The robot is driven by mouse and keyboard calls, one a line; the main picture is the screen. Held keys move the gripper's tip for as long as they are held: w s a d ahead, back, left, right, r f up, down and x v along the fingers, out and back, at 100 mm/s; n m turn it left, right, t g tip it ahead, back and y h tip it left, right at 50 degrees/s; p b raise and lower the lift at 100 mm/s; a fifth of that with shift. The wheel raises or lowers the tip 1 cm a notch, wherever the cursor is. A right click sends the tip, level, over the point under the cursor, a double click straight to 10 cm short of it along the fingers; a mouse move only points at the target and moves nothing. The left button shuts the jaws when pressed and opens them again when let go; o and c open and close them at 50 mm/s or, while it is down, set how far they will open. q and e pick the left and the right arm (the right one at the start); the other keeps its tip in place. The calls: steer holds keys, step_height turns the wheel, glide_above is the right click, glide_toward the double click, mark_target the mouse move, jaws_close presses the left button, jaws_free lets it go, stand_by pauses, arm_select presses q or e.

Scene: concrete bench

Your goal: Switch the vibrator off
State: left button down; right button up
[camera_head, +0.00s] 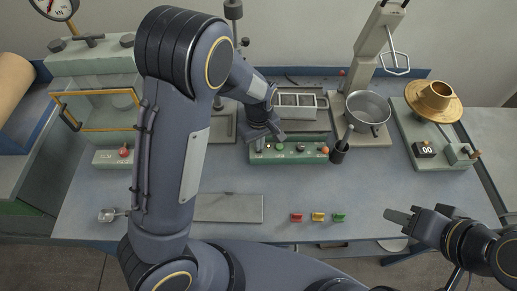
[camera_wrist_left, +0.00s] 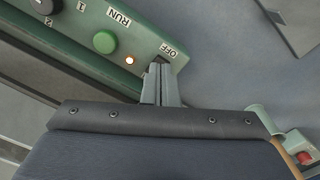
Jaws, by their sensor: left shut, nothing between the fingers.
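The vibrator's green control box (camera_head: 290,153) stands at the bench's middle, with a metal mould (camera_head: 296,105) behind it. In the left wrist view the box carries the labels RUN and OFF, a green button (camera_wrist_left: 104,42), a small lit lamp (camera_wrist_left: 129,60) and a dark dial (camera_wrist_left: 43,5). My left gripper (camera_wrist_left: 160,72) is shut, its fingertips at the box beside the OFF label. They hide what lies under them; I cannot tell whether they touch it. In the head view the left gripper (camera_head: 264,138) is at the box's left end. My right gripper (camera_head: 398,217) is at the front right, away from the box.
Red, yellow and green blocks (camera_head: 318,217) lie at the front. A dark cup (camera_head: 339,152) stands right of the box, near a bowl on a stand (camera_head: 367,108). A brass cone (camera_head: 433,100) is at the right, a scoop (camera_head: 110,215) at the left. The middle front is mostly clear.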

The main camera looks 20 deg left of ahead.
arm_select(q)
steer(key=shift+f+b, duration=0.4)
steer(key=shift+f, duration=0.15)
steer(key=shift+r, duration=0.1)
steer(key=shift+r+p, duration=2.95)
steer(key=shift+r, duration=0.5)
steer(key=s+a+r+m+t+h, duration=0.2)
steer(key=s+a+r+m, duration=0.1)
steer(key=s+r, duration=0.5)
steer(key=s+a+r+m+t+h+b, duration=0.1)
steer(key=s+a+r+m+t, duration=0.2)
steer(key=s+r, duration=0.5)
steer(key=s+a+m, duration=0.1)
steer(key=s, duration=0.5)
steer(key=shift+a+m+t+h, duration=0.25)
steer(key=shift+m+t+h, duration=0.05)
steer(key=shift+h, duration=0.1)
